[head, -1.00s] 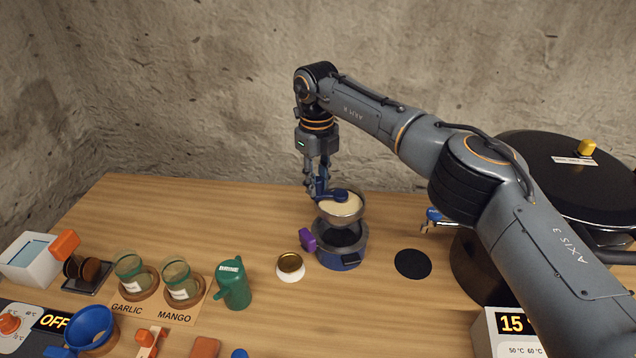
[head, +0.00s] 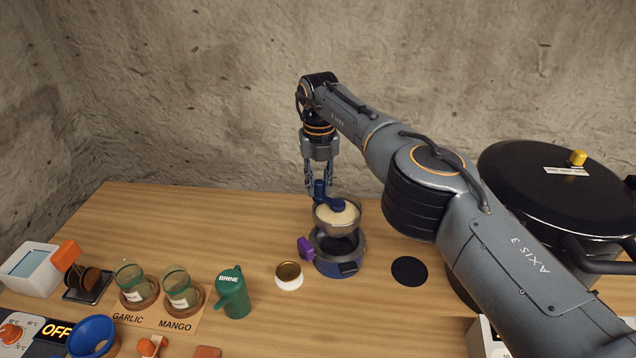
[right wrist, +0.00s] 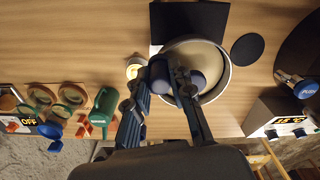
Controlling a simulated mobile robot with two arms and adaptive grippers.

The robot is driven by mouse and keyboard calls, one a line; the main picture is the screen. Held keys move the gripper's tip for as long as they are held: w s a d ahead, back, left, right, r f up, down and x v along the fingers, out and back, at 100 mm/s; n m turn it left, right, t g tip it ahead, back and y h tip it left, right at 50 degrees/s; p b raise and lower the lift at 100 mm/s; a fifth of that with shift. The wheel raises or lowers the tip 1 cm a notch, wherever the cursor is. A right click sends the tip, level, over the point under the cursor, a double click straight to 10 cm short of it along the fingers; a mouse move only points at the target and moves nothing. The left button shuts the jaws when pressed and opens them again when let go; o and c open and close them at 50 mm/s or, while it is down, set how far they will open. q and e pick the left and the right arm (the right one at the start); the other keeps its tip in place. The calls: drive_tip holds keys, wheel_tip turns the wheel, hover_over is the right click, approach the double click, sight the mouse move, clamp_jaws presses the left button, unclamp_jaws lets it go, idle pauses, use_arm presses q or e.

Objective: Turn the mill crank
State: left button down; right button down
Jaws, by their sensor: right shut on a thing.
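The mill has a dark blue base (head: 326,265) and a metal hopper bowl (head: 349,223) filled with something cream-coloured. A blue crank (head: 338,205) lies over the top of the bowl, its upright handle at the back-left rim. My right gripper (head: 319,185) comes down from above and is shut on the crank handle. In the right wrist view, the gripper (right wrist: 160,84) has a finger on each side of the handle, and the hopper bowl (right wrist: 224,76) is partly hidden behind the fingers. My left gripper is not in view.
A purple knob (head: 306,248) sits at the mill's left. A black disc (head: 409,271) lies to the right, before a large black-lidded pot (head: 545,185). Table behind the mill is clear.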

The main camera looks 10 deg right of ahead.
idle(0.3)
drive_tip(key=c, duration=1.1)
unclamp_jaws()
drive_tip(key=shift+c, duration=0.2)
